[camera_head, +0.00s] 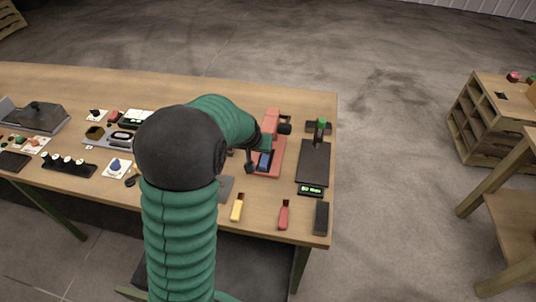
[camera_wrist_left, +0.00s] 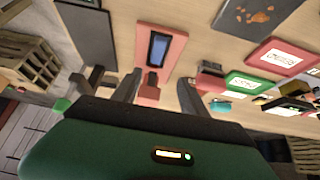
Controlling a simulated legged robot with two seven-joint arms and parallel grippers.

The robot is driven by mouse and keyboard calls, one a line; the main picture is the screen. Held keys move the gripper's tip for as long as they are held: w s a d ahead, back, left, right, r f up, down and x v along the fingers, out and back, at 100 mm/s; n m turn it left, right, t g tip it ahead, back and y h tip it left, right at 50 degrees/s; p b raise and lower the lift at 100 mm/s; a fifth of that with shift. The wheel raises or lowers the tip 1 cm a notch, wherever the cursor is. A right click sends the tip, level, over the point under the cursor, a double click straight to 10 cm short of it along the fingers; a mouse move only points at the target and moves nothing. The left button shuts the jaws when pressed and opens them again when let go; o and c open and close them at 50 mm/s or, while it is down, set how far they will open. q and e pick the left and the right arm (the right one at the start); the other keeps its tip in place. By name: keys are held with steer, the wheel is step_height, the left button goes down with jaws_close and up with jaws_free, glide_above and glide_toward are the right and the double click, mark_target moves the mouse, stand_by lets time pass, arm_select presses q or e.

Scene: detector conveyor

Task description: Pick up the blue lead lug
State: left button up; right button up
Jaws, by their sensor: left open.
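A small blue piece (camera_head: 115,163) sits on a white card left of my arm in the head view; it may be the blue lead lug, but it is too small to be sure. A red fixture (camera_head: 275,160) with a dark blue rectangular face (camera_head: 265,160) lies at the table's right part. In the wrist view the red fixture (camera_wrist_left: 172,37) and its blue face (camera_wrist_left: 158,50) lie just beyond my fingertips. My left gripper (camera_head: 268,146) is over the red fixture; its fingers (camera_wrist_left: 160,78) are apart with nothing held. My arm hides the table's middle. My right gripper is not in view.
A black scale-like plate (camera_head: 313,162) with a green readout lies to the right. A yellow piece (camera_head: 237,208), a red piece (camera_head: 284,214) and a black block (camera_head: 321,218) lie near the front edge. Dark strips and small cards crowd the left. A wooden shelf (camera_head: 490,120) stands apart.

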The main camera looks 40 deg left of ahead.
arm_select(q)
glide_toward(265, 155)
steer(key=shift+w+d+f, duration=0.1)
steer(key=shift+w+f, duration=0.05)
steer(key=shift+f, duration=0.4)
steer(key=shift+w+d+f, duration=0.1)
steer(key=shift+w+f, duration=0.05)
steer(key=shift+f, duration=0.45)
steer(key=x, duration=0.2)
steer(key=a+x, duration=0.1)
steer(key=x, duration=0.1)
steer(key=p+x, duration=0.1)
steer(key=x, duration=0.2)
steer(key=shift+w+a+r, duration=0.15)
steer(key=shift+w+r, duration=0.1)
steer(key=shift+r, duration=0.1)
steer(key=shift+d+r, duration=0.1)
steer(key=shift+d, duration=0.2)
steer(key=shift+c, duration=0.3)
steer(key=shift+d, duration=0.1)
steer(key=c, duration=0.9)
steer(key=shift+a, duration=0.25)
jaws_close()
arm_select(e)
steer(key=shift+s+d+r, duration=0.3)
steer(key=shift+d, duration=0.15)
